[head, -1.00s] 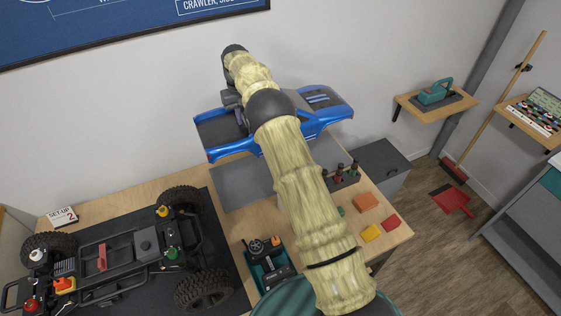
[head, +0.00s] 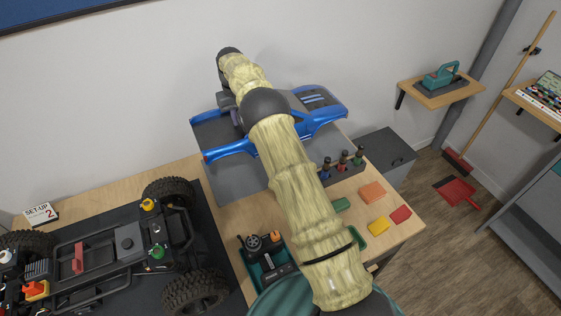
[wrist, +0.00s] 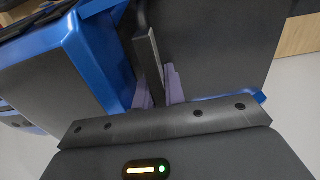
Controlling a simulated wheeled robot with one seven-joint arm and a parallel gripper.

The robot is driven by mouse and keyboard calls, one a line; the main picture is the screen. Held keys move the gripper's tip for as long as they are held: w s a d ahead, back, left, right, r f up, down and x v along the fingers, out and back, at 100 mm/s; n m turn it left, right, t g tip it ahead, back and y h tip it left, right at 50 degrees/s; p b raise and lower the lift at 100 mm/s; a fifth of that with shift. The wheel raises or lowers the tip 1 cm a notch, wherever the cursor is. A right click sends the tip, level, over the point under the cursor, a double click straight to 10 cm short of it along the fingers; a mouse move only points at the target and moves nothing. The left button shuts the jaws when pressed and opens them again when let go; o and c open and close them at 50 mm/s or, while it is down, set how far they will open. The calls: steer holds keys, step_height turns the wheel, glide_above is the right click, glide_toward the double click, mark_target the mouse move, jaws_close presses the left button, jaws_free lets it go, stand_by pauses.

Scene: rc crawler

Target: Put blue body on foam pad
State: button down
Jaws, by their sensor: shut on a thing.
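The blue body (head: 320,113), a truck shell with a dark bed and windows, is above or on the grey foam pad (head: 235,182) at the back of the bench. I cannot tell whether they touch. My arm covers the middle of the body and part of the pad. In the wrist view, my gripper (wrist: 160,88) has its purple fingers shut on a thin dark part of the body, whose blue side also shows there (wrist: 98,55).
A crawler chassis (head: 125,243) sits on a dark mat at the left. A driver rack (head: 343,170), coloured blocks (head: 372,192) and a teal tray (head: 268,262) lie to the right and front of the pad. The wall is close behind the body.

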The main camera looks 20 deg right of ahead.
step_height(320, 180, down, 5)
steer(key=shift+f+b, duration=0.1)
steer(key=shift+b, duration=0.9)
step_height(320, 180, down, 6)
steer(key=p, duration=0.1)
steer(key=shift+f, duration=0.1)
steer(key=shift+f+p, duration=0.7)
steer(key=shift+f, duration=1.15)
steer(key=shift+f, duration=0.15)
